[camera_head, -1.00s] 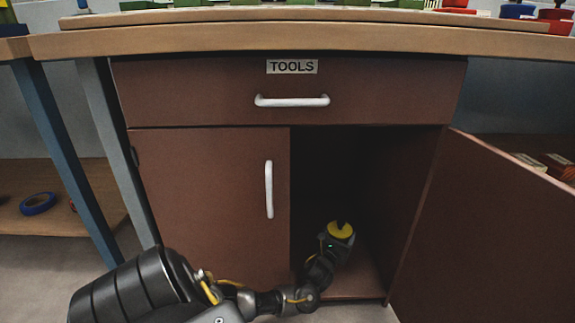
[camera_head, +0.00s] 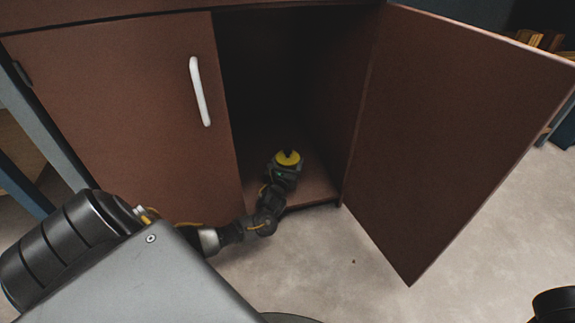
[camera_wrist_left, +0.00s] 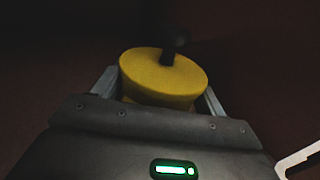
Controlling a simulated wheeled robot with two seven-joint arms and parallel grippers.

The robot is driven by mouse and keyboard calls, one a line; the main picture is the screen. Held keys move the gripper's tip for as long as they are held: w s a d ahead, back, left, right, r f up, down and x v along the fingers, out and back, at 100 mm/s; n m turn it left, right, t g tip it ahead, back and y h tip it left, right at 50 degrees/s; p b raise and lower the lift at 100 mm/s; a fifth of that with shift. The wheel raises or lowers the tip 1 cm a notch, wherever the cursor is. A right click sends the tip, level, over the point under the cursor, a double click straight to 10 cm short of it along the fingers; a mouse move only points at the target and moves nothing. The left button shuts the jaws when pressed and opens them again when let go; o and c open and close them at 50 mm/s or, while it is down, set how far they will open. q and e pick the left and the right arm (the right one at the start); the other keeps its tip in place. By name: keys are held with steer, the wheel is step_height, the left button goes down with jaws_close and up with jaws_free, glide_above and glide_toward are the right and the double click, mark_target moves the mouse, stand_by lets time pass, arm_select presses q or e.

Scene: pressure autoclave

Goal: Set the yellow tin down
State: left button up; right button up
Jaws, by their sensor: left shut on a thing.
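The yellow tin (camera_head: 288,158) has a round yellow top with a dark knob. It is inside the open right side of the brown cabinet, near the opening. My left gripper (camera_head: 285,168) reaches in from the front and holds it. In the left wrist view, the tin (camera_wrist_left: 160,80) sits between the two grey fingers of my left gripper (camera_wrist_left: 162,92), which is shut on it. The tin's underside is hidden, so I cannot tell whether it touches the cabinet floor (camera_head: 318,188). My right gripper is not in view.
The cabinet's right door (camera_head: 455,130) stands open to the right. The left door (camera_head: 120,120) with its white handle (camera_head: 200,91) is shut. The cabinet interior is dark at the back. The floor (camera_head: 370,270) in front is mostly clear.

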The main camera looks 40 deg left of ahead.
arm_select(q)
steer(key=shift+f+b, duration=0.45)
steer(key=shift+f, duration=0.65)
steer(key=o, duration=1.1)
steer(key=shift+o, duration=1.4)
